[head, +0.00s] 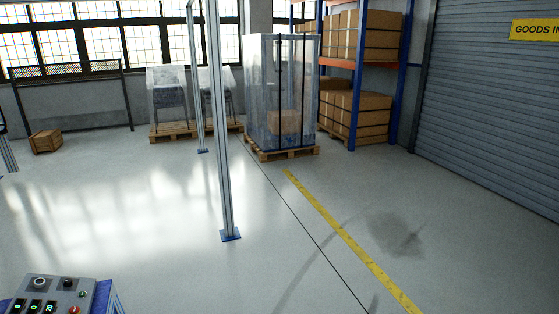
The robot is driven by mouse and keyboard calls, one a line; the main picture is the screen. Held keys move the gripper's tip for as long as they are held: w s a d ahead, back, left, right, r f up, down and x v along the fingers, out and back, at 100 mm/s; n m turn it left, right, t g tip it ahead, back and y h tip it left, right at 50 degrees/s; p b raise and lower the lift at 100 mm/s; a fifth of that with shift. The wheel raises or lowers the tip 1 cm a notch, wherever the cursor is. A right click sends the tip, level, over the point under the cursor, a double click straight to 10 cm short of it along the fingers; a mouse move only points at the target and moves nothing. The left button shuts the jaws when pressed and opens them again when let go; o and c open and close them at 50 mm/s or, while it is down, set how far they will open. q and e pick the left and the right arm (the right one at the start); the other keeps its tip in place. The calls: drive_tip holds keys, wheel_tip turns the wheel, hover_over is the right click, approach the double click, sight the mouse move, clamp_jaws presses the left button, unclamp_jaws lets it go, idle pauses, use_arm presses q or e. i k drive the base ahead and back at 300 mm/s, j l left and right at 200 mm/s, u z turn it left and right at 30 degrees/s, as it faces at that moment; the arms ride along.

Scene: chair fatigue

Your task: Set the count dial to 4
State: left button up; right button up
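A grey control panel (62,292) on a blue-sided stand shows at the bottom left corner, cut off by the picture's lower edge. A round dark knob with a light ring (40,283) sits near its top left. Below it is a row of small black displays (35,307) with green characters, too small to read surely. I cannot tell which part is the count dial or what it is set to. Neither of my grippers is in view.
A metal post (224,150) on a blue foot stands mid-floor. A wrapped pallet load (280,95) and a rack of cardboard boxes (357,120) stand behind. A yellow floor line (345,235) runs toward me. A roller shutter (490,110) is at right. The front floor is clear.

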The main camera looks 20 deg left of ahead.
sight(40, 283)
drive_tip(key=i+j+u, duration=0.1)
drive_tip(key=i+u, duration=0.25)
drive_tip(key=i, duration=0.15)
drive_tip(key=i+u, duration=0.35)
drive_tip(key=i, duration=0.15)
drive_tip(key=i+l+u, duration=0.25)
drive_tip(key=i+u, duration=0.4)
drive_tip(key=u, duration=0.2)
drive_tip(key=i+u, duration=0.3)
drive_tip(key=u, duration=0.15)
drive_tip(key=i+l+u, duration=0.1)
drive_tip(key=i+u, duration=0.15)
drive_tip(key=u, duration=0.25)
drive_tip(key=i+l+u, duration=0.2)
drive_tip(key=u, duration=0.25)
drive_tip(key=i+u, duration=0.3)
drive_tip(key=u, duration=0.2)
drive_tip(key=i+l+u, duration=0.25)
drive_tip(key=u, duration=0.25)
